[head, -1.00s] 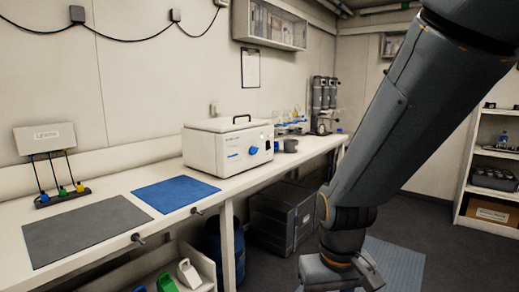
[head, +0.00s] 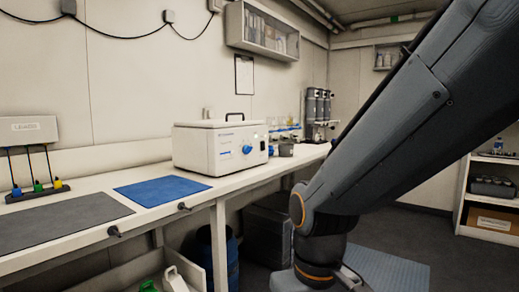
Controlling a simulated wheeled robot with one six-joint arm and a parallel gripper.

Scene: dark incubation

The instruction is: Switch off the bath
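The bath (head: 207,149) is a white box with a lid and a dark handle on top, standing on the white bench left of centre in the head view. A round blue knob (head: 247,149) sits on its front face, with small blue markings to the left of it. I cannot tell the knob's setting from here. My arm crosses the right side of the view, in front of the bench's far right part.
A blue mat (head: 162,190) and a grey mat (head: 60,218) lie on the bench (head: 218,188) left of the bath. A lead rack (head: 38,191) stands at far left. A grey cup (head: 286,149) stands right of the bath. Dark hooks project from the bench front. A dark box (head: 266,232) is underneath.

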